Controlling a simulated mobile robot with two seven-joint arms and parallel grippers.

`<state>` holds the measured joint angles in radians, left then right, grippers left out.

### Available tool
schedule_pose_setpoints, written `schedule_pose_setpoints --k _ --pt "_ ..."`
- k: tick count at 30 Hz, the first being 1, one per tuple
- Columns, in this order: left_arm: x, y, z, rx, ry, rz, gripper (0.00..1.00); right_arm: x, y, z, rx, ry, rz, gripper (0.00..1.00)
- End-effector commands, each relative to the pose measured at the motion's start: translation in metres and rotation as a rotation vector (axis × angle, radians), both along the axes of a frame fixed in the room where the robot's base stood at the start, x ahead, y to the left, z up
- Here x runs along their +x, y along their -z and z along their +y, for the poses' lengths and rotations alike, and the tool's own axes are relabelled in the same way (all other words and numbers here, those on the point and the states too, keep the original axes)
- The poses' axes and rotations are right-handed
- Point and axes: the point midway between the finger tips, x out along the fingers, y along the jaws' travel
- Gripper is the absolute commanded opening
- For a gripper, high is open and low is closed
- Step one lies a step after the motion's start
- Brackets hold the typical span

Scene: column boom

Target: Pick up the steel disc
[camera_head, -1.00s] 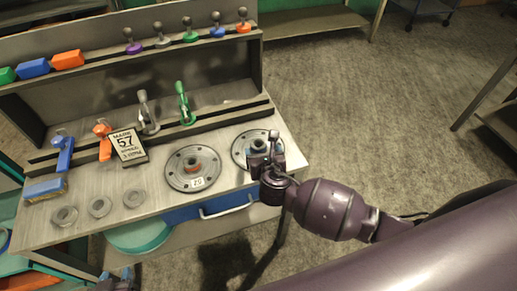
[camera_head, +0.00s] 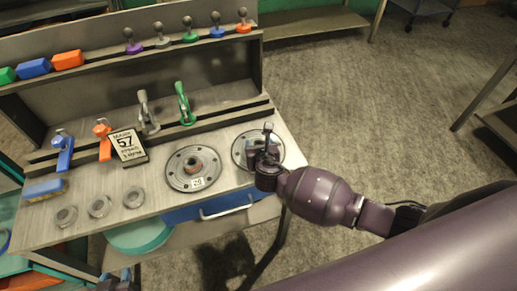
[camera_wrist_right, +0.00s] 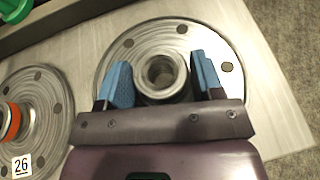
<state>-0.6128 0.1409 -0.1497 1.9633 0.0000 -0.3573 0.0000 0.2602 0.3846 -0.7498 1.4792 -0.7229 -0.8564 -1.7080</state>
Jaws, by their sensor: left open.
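A flat steel disc (camera_head: 239,151) with a raised round hub lies on the right end of the bench, partly hidden by my right gripper (camera_head: 263,148) in the head view. In the right wrist view the disc (camera_wrist_right: 118,52) shows larger, with small dark holes in its rim. The blue fingers of my right gripper (camera_wrist_right: 162,82) stand apart on both sides of the hub. I cannot tell whether they touch it. Only a small part of my left gripper (camera_head: 118,282) shows at the lower left edge, away from the disc; it is open.
A second disc (camera_head: 207,160) with a brownish hub and a number tag lies left of it. A shelf of knobs stands behind. Open floor lies to the right.

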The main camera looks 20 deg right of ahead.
Motion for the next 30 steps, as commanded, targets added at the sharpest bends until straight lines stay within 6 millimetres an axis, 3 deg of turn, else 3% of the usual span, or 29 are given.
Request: schedule_pose_setpoints --k 1,9,11,22,30 --pt "0.000 -0.001 0.000 0.000 0.000 -0.001 0.43 0.000 0.000 0.000 0.000 0.000 0.000 0.53" --pt "0.001 -0.003 0.000 0.000 0.001 -0.006 0.43 0.000 0.000 0.000 0.000 0.000 0.000 0.12" --pt "0.001 -0.003 0.000 0.000 0.001 -0.006 0.43 0.001 -0.003 0.001 0.001 -0.001 -0.006 0.06" --pt "0.001 -0.003 0.000 0.000 0.000 -0.003 0.43 0.002 -0.010 0.001 0.003 -0.002 -0.007 0.06" --pt "-0.002 -0.005 0.000 0.000 0.000 0.008 0.43 0.002 -0.051 0.001 0.004 -0.002 -0.010 0.06"
